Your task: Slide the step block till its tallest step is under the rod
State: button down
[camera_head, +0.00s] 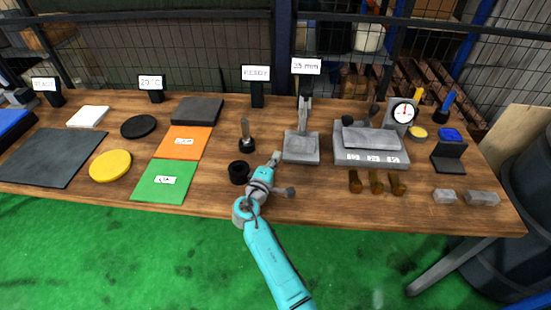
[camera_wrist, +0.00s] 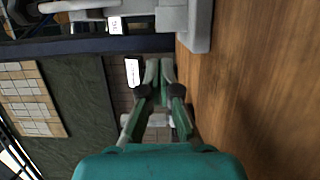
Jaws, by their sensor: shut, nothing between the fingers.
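My gripper (camera_head: 275,158) is low over the front middle of the table, just left of a grey stand. In the wrist view its fingers (camera_wrist: 159,68) are together and hold nothing. The grey stand (camera_head: 301,157) has a flat base and an upright part behind, under a "23 mm" display (camera_head: 306,66). A wide grey block (camera_head: 370,157) with several number labels on its front is right of the stand, beside a dial gauge (camera_head: 403,113). I cannot tell for sure which is the step block; the rod is too small to make out.
A black cylinder (camera_head: 239,172) stands close left of my gripper, with a dark upright piece (camera_head: 247,144) behind. Orange (camera_head: 184,143) and green (camera_head: 160,190) mats are left. Bare wood lies before the stand.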

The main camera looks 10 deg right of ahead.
aim_at(293, 145)
jog(key=x, duration=0.7)
jog(key=shift+f, duration=0.1)
jog(key=shift+s+d, duration=0.3)
jog(key=shift+d, duration=0.45)
jog(key=shift+s+d, duration=0.3)
jog(key=shift+d, duration=0.45)
